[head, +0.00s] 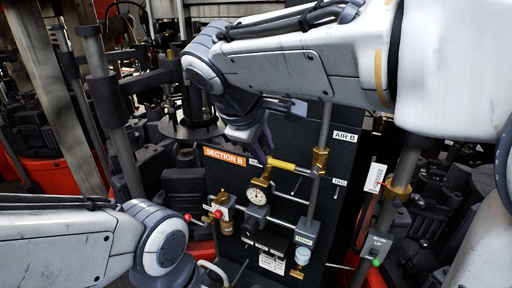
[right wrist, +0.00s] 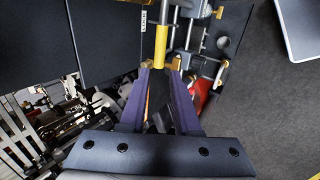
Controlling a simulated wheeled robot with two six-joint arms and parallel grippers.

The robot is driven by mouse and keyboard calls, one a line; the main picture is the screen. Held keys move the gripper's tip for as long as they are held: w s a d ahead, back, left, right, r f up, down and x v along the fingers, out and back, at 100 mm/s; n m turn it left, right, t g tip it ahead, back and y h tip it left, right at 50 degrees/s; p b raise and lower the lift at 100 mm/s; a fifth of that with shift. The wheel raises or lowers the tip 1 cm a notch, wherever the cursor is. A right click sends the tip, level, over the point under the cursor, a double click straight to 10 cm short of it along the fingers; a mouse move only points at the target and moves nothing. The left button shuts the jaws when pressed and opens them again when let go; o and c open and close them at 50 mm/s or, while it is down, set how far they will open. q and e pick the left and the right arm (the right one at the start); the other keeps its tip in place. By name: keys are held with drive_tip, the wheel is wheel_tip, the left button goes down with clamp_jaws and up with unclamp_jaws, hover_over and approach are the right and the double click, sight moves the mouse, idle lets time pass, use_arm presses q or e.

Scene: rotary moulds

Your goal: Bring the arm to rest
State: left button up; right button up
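My right arm reaches in from the upper right in the head view. Its gripper (head: 264,148) hangs beside the black panel (head: 334,150), mostly hidden behind the wrist. In the right wrist view the two purple fingers (right wrist: 159,70) stand apart with a gap between them. A yellow handle (right wrist: 161,45) lies just beyond the fingertips, and I see no finger closed on it. The handle also shows in the head view (head: 283,165), running sideways to a brass fitting. My left arm (head: 75,245) enters at the lower left, and its gripper is out of the picture.
An upright pole with a brass collar (head: 397,191) stands at the right. Dark machinery crowds the left. Grey floor (right wrist: 270,115) is clear in the right wrist view.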

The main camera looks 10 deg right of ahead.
drive_tip(key=shift+s+a+r, duration=0.1)
drive_tip(key=shift+s+r, duration=0.1)
drive_tip(key=shift+r, duration=0.15)
drive_tip(key=s+a+f+m+g+y+b, duration=0.1)
drive_tip(key=s+a+f+g+y+b, duration=0.1)
drive_tip(key=s+f, duration=0.8)
drive_tip(key=s+a+f+m+g+y+b, duration=0.2)
drive_tip(key=s+f, duration=0.8)
drive_tip(key=f, duration=0.6)
drive_tip(key=shift+s+a+m+g+y+b, duration=0.35)
drive_tip(key=shift+g+y+b, duration=0.3)
drive_tip(key=shift+b, duration=0.55)
